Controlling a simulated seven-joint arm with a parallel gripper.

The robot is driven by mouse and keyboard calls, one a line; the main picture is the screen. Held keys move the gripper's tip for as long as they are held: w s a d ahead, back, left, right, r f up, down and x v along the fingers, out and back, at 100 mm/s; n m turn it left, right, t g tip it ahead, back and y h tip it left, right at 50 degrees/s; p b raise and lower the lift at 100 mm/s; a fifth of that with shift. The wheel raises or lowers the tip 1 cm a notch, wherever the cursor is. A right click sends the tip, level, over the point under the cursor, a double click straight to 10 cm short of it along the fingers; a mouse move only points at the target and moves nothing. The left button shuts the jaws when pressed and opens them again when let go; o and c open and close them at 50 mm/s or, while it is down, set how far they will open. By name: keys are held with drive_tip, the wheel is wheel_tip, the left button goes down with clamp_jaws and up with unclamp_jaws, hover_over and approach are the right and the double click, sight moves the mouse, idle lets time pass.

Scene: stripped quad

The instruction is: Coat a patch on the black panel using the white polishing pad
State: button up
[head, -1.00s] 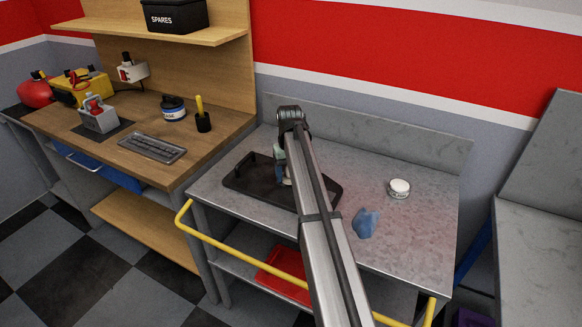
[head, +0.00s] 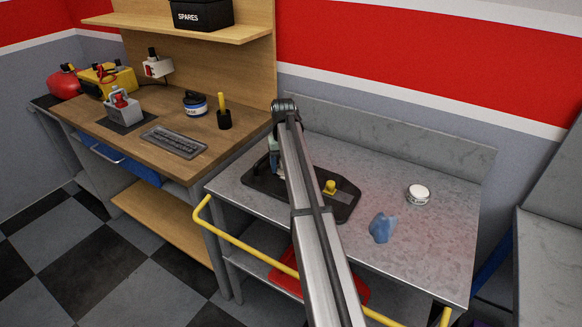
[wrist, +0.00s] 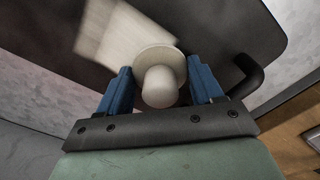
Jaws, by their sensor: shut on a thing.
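The black panel (head: 262,187) lies flat on the grey cart top. My gripper (wrist: 160,68), with blue fingers, is shut on the knob of the white polishing pad (wrist: 160,88). The pad's round disc is over the black panel, which also shows in the wrist view (wrist: 225,25). I cannot tell whether the disc touches it. A pale, straight-edged patch (wrist: 118,30) shows on the panel beside the pad. In the head view, my gripper (head: 274,158) is above the panel's left part, and the arm hides the pad and the panel's middle.
A small yellow thing (head: 329,187) shows on the panel's right part. A white round tin (head: 418,194) and a crumpled blue cloth (head: 382,228) lie on the cart to the right. A yellow rail (head: 238,240) runs along the cart's front. The cart top's right side is mostly clear.

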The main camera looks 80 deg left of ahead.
drive_tip(key=shift+w+d, duration=3.45)
drive_tip(key=shift+d, duration=0.15)
drive_tip(key=shift+s+d, duration=0.8)
drive_tip(key=shift+s, duration=0.15)
drive_tip(key=shift+s+a, duration=0.15)
drive_tip(key=shift+s, duration=0.15)
drive_tip(key=shift+s+a, duration=3.4)
drive_tip(key=shift+a, duration=0.15)
drive_tip(key=shift+w+d, duration=3.55)
drive_tip(key=shift+d, duration=0.2)
wheel_tip(320, 180, up, 8)
drive_tip(key=shift+w, duration=0.15)
